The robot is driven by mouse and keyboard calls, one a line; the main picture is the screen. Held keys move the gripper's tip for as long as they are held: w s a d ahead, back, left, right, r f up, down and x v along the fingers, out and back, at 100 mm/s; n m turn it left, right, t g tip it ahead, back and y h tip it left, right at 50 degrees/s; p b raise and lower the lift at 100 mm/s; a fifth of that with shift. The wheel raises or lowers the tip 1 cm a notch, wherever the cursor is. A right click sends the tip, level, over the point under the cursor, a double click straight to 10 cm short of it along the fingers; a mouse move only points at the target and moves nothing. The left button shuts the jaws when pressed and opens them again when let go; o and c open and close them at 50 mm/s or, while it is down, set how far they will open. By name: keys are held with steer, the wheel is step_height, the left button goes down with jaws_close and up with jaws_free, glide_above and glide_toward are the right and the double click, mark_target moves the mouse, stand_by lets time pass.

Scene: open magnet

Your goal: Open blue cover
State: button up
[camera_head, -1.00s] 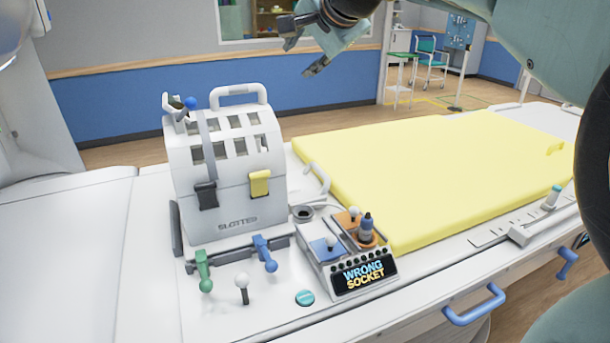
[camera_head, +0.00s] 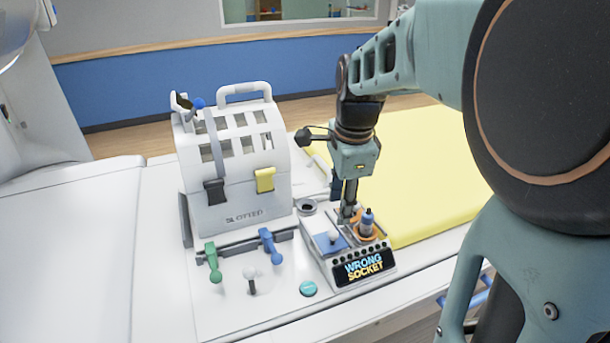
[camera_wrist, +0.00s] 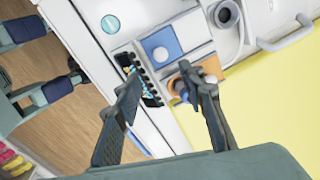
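The blue cover (camera_head: 325,246) is a small flat blue plate with a white round knob on top, on the left part of the socket box (camera_head: 318,266). It looks closed. In the wrist view the blue cover (camera_wrist: 156,36) lies beyond my fingertips with nothing touching it. My gripper (camera_head: 347,213) points down behind the box, near the orange socket side (camera_head: 378,239). The wrist view shows my gripper (camera_wrist: 160,80) open and empty, its right finger in front of the orange side and partly hiding it.
A dark blue plug (camera_head: 367,221) stands upright on the orange side. The box's display (camera_head: 365,267) reads "WRONG SOCKET". A white slotted case (camera_head: 240,200) with a handle stands to the left. Green (camera_head: 214,262) and blue (camera_head: 271,246) levers stand in front of it. A yellow mat (camera_head: 430,190) lies to the right.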

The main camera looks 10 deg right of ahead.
mark_target(335, 231)
steer(key=f, duration=0.3)
steer(key=w+f, duration=0.1)
steer(key=f, duration=0.2)
steer(key=w+f, duration=0.1)
steer(key=f, duration=0.2)
steer(key=shift+f+b, duration=0.35)
jaws_close()
